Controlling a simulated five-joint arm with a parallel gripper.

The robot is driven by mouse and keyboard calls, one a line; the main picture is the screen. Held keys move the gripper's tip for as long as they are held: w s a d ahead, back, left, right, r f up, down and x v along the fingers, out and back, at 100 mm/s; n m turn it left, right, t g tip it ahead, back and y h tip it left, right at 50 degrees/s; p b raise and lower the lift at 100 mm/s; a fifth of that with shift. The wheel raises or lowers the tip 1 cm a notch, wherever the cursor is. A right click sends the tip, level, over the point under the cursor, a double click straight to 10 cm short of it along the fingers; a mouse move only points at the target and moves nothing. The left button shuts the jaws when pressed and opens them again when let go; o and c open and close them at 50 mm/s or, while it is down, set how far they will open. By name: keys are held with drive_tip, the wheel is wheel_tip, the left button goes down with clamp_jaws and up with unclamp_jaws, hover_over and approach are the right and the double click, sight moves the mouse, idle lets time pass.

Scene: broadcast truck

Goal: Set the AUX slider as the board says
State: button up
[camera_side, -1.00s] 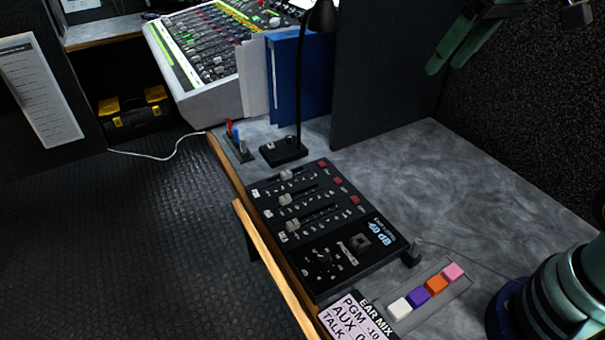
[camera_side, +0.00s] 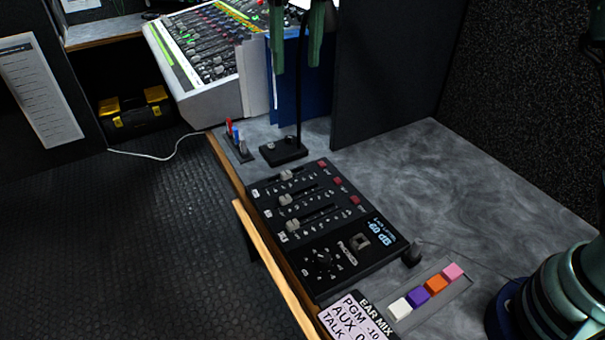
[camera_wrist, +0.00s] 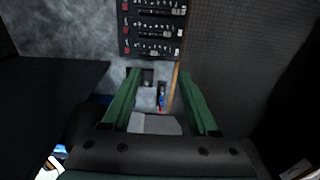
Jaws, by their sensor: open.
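A black mixer panel (camera_side: 333,262) lies on the desk with three slider tracks. Their grey caps, the far one (camera_side: 286,174), the middle one (camera_side: 285,199) and the near one (camera_side: 292,226), all sit toward the left ends. Track labels are too small to read, so I cannot tell which is AUX.
A desk lamp base (camera_side: 283,152) and a small rack with coloured levers (camera_side: 238,142) stand just beyond the panel. Blue binders (camera_side: 300,95) and a dark partition (camera_side: 380,80) are behind. The desk right is clear.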

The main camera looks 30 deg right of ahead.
sight(285, 197)
drive_tip(key=shift+g, duration=0.3)
drive_tip(key=a+f, duration=0.1)
drive_tip(key=f, duration=0.8)
drive_tip(key=a+f, duration=0.1)
drive_tip(key=f, duration=1.8)
drive_tip(key=shift+w+a+f, duration=0.1)
drive_tip(key=shift+w+a, duration=0.15)
drive_tip(key=shift+a, duration=0.15)
clamp_jaws()
